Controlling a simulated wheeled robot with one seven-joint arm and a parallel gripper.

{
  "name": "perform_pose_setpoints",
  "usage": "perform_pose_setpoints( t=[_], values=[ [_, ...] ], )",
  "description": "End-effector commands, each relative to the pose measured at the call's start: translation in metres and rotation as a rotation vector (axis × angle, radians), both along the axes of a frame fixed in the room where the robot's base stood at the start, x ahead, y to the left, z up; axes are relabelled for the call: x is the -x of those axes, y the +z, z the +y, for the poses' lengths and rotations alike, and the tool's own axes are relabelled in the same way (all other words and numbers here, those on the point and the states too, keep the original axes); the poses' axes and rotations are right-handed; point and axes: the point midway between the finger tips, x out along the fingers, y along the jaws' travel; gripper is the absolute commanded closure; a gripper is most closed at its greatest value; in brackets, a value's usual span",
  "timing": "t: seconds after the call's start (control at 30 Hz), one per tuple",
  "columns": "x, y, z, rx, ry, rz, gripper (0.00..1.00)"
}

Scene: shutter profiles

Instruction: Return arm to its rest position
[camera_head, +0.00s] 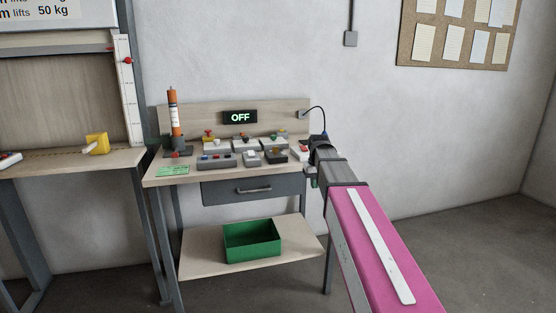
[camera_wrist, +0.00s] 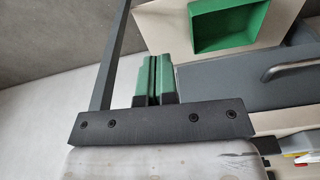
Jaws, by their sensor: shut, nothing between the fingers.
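My gripper (camera_wrist: 154,64) shows in the wrist view as two green fingers pressed together with nothing between them. In the head view my pink arm reaches in from the lower right. Its dark wrist stands at the right end of the workbench (camera_head: 160,182), and the fingers cannot be made out clearly there. In the wrist view, the fingers point towards the bench's lower shelf, with the green bin (camera_wrist: 228,24) beyond them to the right.
On the bench stand several button boxes (camera_head: 216,160), an orange tube (camera_head: 174,112) and a display reading OFF (camera_head: 240,117). A grey drawer (camera_head: 230,191) is shut below. The green bin (camera_head: 252,254) looks empty. Another bench with a yellow object (camera_head: 97,144) stands left. Floor at right is clear.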

Motion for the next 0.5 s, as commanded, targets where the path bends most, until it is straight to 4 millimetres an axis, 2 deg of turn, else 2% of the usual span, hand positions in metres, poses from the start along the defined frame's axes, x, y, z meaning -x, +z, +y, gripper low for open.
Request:
perform_pose_setpoints(
  t=[0.03, 0.2, 0.5],
  values=[
    [0.017, -0.023, -0.003, 0.001, -0.011, 0.011, 1.0],
    [0.053, -0.085, -0.013, 0.004, -0.046, 0.03, 1.0],
    [0.129, -0.18, -0.027, 0.009, -0.108, 0.063, 1.0]
  ],
)
